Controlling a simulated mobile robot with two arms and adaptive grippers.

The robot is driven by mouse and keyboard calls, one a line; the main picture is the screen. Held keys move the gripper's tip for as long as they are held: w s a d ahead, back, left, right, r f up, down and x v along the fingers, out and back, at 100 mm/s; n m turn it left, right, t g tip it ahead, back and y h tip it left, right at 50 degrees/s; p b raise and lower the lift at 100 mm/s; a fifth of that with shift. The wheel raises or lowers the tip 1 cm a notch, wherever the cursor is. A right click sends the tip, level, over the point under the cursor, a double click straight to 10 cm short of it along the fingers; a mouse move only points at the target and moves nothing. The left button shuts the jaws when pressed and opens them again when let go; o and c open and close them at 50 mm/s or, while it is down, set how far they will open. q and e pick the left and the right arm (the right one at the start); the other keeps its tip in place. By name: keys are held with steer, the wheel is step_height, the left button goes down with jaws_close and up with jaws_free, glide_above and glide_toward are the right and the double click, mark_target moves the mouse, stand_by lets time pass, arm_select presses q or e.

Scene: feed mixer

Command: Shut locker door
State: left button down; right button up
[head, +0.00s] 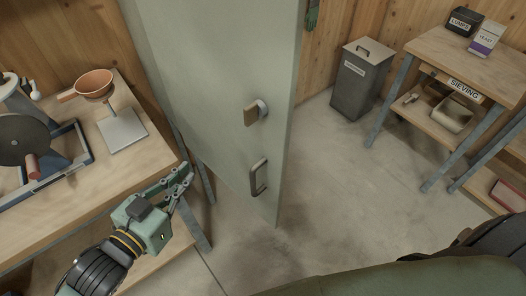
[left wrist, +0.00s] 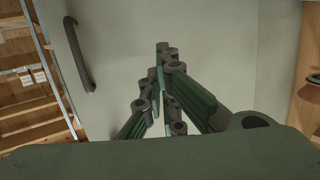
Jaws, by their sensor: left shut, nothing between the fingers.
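The locker door (head: 215,90) is a tall pale grey-green panel standing ajar in the middle of the head view, its free edge to the right. It carries a dark bar handle (head: 259,177) low down and a tan turn latch (head: 254,113) above it. My left gripper (head: 188,172) is shut and empty, left of the handle and in front of the door's lower part. In the left wrist view the gripper (left wrist: 163,48) points at the door's face (left wrist: 235,50), with the handle (left wrist: 78,55) to its left. I cannot tell whether the fingertips touch the door. My right gripper is not in view.
A wooden bench (head: 150,165) at left holds a scale with an orange bowl (head: 95,84) and a machine, close to my left arm. A grey bin (head: 361,80) and the sieving table (head: 470,62) stand at right. The floor (head: 340,180) right of the door is clear.

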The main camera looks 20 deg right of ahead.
arm_select(q)
steer(key=s+d+r+m+g+h, duration=0.2)
steer(key=s+d+r+h, duration=0.15)
steer(key=s+r, duration=0.35)
steer(key=m+g+h, duration=0.1)
steer(key=m+h, duration=0.1)
glide_toward(273, 138)
steer(key=p+x, duration=0.4)
steer(key=x, duration=0.2)
steer(key=shift+r, duration=0.2)
steer(key=shift+w+d+f, duration=0.1)
steer(key=shift+w+d, duration=0.1)
steer(key=shift+d, duration=0.3)
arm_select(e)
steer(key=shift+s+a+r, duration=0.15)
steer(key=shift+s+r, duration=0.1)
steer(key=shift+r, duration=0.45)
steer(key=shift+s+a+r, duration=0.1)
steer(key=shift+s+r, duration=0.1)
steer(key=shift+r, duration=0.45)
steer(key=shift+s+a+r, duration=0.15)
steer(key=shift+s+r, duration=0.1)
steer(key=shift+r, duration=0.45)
arm_select(q)
steer(key=shift+d+n, duration=0.1)
steer(key=shift+n, duration=0.2)
